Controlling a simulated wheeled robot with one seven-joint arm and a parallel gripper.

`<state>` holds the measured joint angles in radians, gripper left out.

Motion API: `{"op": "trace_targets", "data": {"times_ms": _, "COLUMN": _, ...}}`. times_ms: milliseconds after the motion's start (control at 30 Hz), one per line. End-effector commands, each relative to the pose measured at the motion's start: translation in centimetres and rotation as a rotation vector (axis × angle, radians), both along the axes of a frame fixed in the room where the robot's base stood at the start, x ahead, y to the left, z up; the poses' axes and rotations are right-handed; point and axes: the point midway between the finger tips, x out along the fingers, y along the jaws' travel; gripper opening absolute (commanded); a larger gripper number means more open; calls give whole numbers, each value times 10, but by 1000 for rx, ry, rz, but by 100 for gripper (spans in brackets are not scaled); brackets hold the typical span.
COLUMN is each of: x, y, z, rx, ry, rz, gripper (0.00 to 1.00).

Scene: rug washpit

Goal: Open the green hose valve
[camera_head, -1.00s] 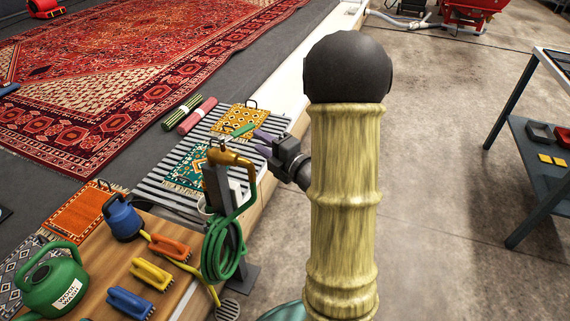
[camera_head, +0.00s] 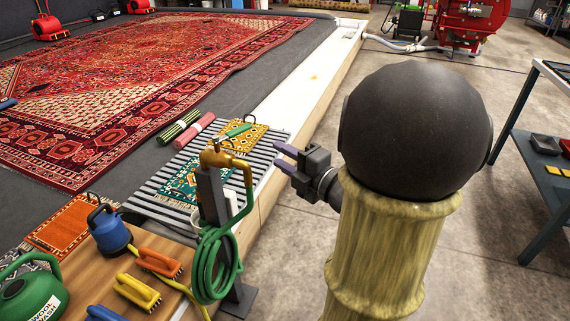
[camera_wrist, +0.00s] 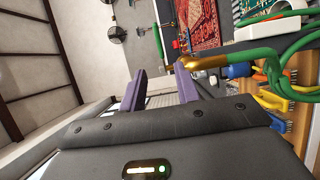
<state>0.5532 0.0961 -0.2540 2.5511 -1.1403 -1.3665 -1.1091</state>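The brass tap (camera_head: 222,158) stands on a dark post, with a short green lever handle (camera_head: 238,131) on top pointing to the back right. A green hose (camera_head: 212,262) runs down from its spout and hangs coiled on the post. My gripper (camera_head: 280,157) is right of the tap, apart from it, with its purple fingers pointing left. The fingers are spread with nothing between them, as the wrist view also shows (camera_wrist: 161,88).
Small rugs lie on a striped rack (camera_head: 150,205) behind the tap. A table (camera_head: 545,185) stands right. Open concrete floor lies between.

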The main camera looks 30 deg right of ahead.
Motion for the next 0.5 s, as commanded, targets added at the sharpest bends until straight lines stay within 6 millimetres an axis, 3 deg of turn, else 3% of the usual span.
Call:
{"op": "trace_targets", "data": {"times_ms": 233, "x": 0, "y": 0, "z": 1, "rx": 1, "ry": 0, "rz": 0, "gripper": 30}}
{"op": "trace_targets", "data": {"times_ms": 400, "x": 4, "y": 0, "z": -1, "rx": 21, "ry": 28, "rz": -20, "gripper": 0}}
{"op": "trace_targets", "data": {"times_ms": 500, "x": 12, "y": -1, "z": -5, "rx": 70, "ry": 90, "rz": -65, "gripper": 0}}
